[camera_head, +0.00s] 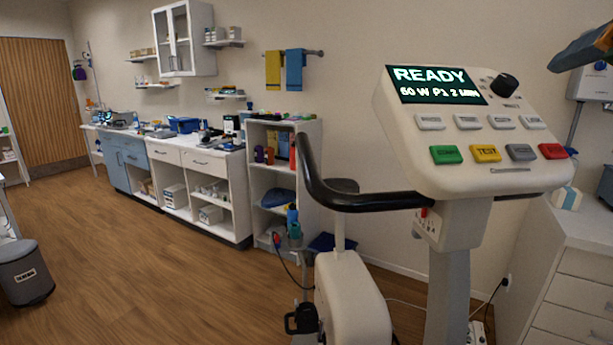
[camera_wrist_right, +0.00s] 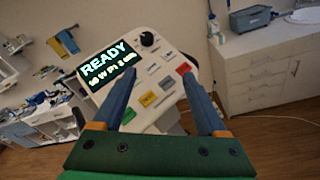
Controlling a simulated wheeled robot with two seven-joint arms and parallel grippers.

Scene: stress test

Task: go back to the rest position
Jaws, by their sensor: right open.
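My right gripper (camera_wrist_right: 160,68) is open in the right wrist view, its two blue fingers apart with nothing between them. Part of it, blue and orange, also shows at the upper right edge of the head view (camera_head: 582,48), raised to the right of the exercise bike's console (camera_head: 455,120). The console screen (camera_head: 436,84) reads READY. In the wrist view the console (camera_wrist_right: 150,68) lies beyond the fingers, which overlap it in the picture; I cannot tell the gap. My left gripper is not in view.
The bike's black handlebar (camera_head: 350,200) reaches left from the console. A white drawer cabinet (camera_head: 575,275) stands at the right. A long counter (camera_head: 190,155) and open shelf unit (camera_head: 310,170) line the wall. A grey bin (camera_head: 24,275) stands left; the wooden floor (camera_head: 150,270) between is clear.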

